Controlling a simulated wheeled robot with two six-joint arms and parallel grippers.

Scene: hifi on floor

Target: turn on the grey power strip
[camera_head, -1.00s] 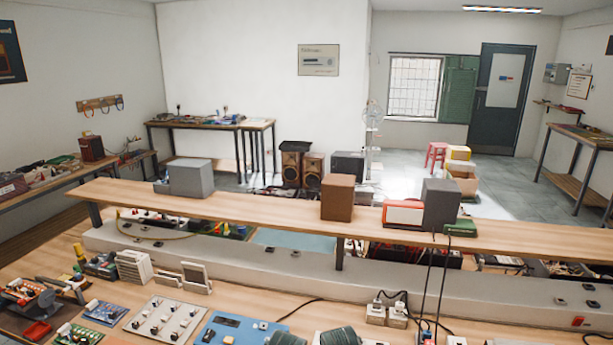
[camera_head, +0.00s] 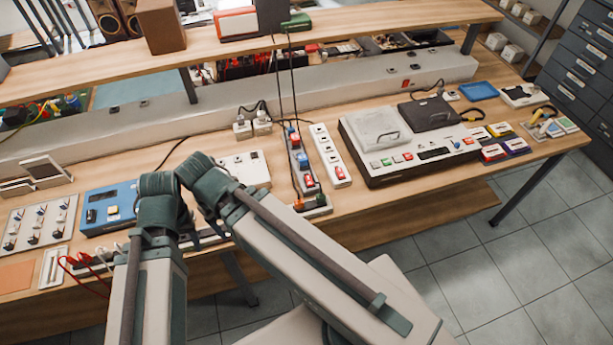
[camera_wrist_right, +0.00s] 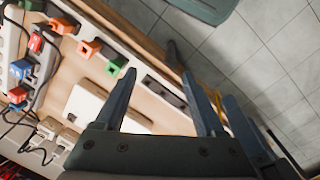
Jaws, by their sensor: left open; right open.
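The grey power strip (camera_head: 301,162) lies on the bench, running away from me, with blue and red pieces on it and black cords rising from it. In the right wrist view its coloured end (camera_wrist_right: 32,58) shows at the left edge. My right gripper (camera_wrist_right: 180,84) is open and empty in that view, above the bench's front edge, to the right of the strip; in the head view it is hidden behind my arms. My left gripper (camera_head: 188,226) is open but mostly covered by the arms, left of the strip. Neither gripper touches the strip.
A similar white strip (camera_head: 330,150) with red switches lies just right of the grey one. A white box (camera_head: 252,165) and a large console (camera_head: 405,150) stand either side.

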